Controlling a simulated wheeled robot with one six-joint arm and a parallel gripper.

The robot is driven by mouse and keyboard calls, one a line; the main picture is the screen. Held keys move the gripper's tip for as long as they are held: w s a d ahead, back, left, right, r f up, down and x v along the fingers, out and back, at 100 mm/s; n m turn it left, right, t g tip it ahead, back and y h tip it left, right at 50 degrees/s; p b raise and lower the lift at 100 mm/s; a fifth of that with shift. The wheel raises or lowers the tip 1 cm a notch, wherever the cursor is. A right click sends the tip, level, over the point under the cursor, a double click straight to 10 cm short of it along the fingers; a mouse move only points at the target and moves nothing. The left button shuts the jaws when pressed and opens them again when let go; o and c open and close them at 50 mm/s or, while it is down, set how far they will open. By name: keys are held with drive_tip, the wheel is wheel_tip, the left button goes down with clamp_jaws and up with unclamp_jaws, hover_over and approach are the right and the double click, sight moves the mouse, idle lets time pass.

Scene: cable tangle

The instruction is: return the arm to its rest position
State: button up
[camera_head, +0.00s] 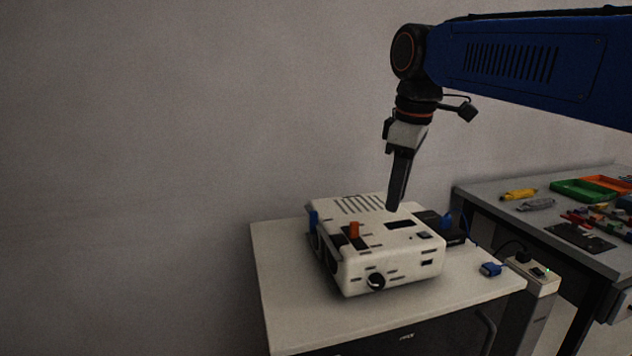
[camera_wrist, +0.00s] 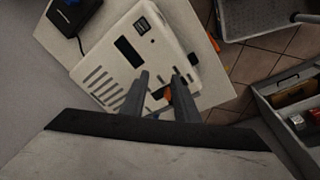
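My gripper (camera_head: 393,208) hangs from my blue arm, fingers pointing down, over the white device in the head view. In the wrist view its two fingers (camera_wrist: 160,78) stand apart with nothing held between them. The white device (camera_head: 400,262) lies on a pale cabinet top and also fills the middle of the wrist view (camera_wrist: 112,75). The exact height of the fingertips above the device is hard to tell.
A black box (camera_head: 452,236) sits behind the device. A blue plug (camera_head: 490,269) lies on the cabinet top (camera_head: 285,320), and a power strip (camera_head: 541,272) is at its right. A grey workbench (camera_head: 480,197) with trays and tools stands right. The space left of my arm is clear.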

drive_tip(key=s+d+f+m+t, duration=0.1)
drive_tip(key=s+d+f+m, duration=0.5)
drive_tip(key=s+f, duration=0.4)
drive_tip(key=s+d+f+m+t, duration=0.1)
drive_tip(key=s+d+f+m, duration=0.5)
drive_tip(key=s+f, duration=0.4)
wheel_tip(320, 180, down, 5)
drive_tip(key=shift+d+r+t+h, duration=0.1)
drive_tip(key=shift+d+t+h, duration=0.25)
drive_tip(key=shift+d, duration=0.25)
